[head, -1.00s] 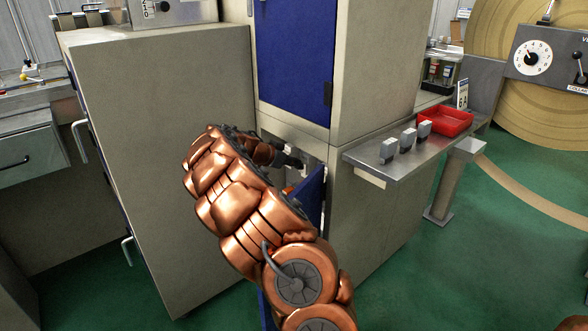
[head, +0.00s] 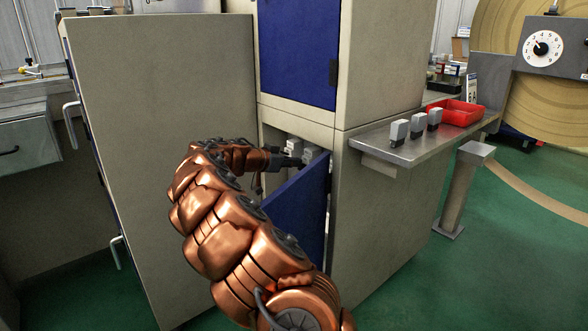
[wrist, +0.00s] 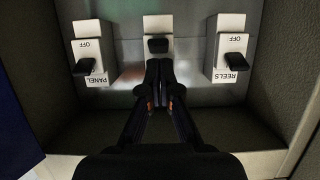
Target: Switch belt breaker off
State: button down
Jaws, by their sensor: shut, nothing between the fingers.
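In the wrist view three breakers sit side by side on a metal panel, their lettering upside down. The left breaker (wrist: 87,35) reads PANEL and OFF, and the right breaker (wrist: 229,30) reads REELS and OFF. The middle breaker (wrist: 157,24) has its name hidden behind my gripper (wrist: 159,70); its black lever (wrist: 158,45) sits higher in the picture than the two outer levers. My gripper is shut and empty, its tips just below that middle lever; contact cannot be told. In the head view my gripper (head: 290,160) reaches into the open cabinet.
The blue cabinet door (head: 302,205) stands open beside my arm. A grey side wall (wrist: 293,60) bounds the recess at right. A metal shelf (head: 390,146) holds small grey blocks (head: 417,124) and a red tray (head: 457,112).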

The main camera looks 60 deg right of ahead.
jog(key=shift+r, duration=0.3)
jog(key=shift+r, duration=0.6)
jog(key=w+a+f+b, duration=0.2)
jog(key=a+b, duration=0.5)
jog(key=a, duration=0.2)
jog(key=shift+w+a+f, duration=0.2)
jog(key=shift+w, duration=0.1)
dwell(0.5)
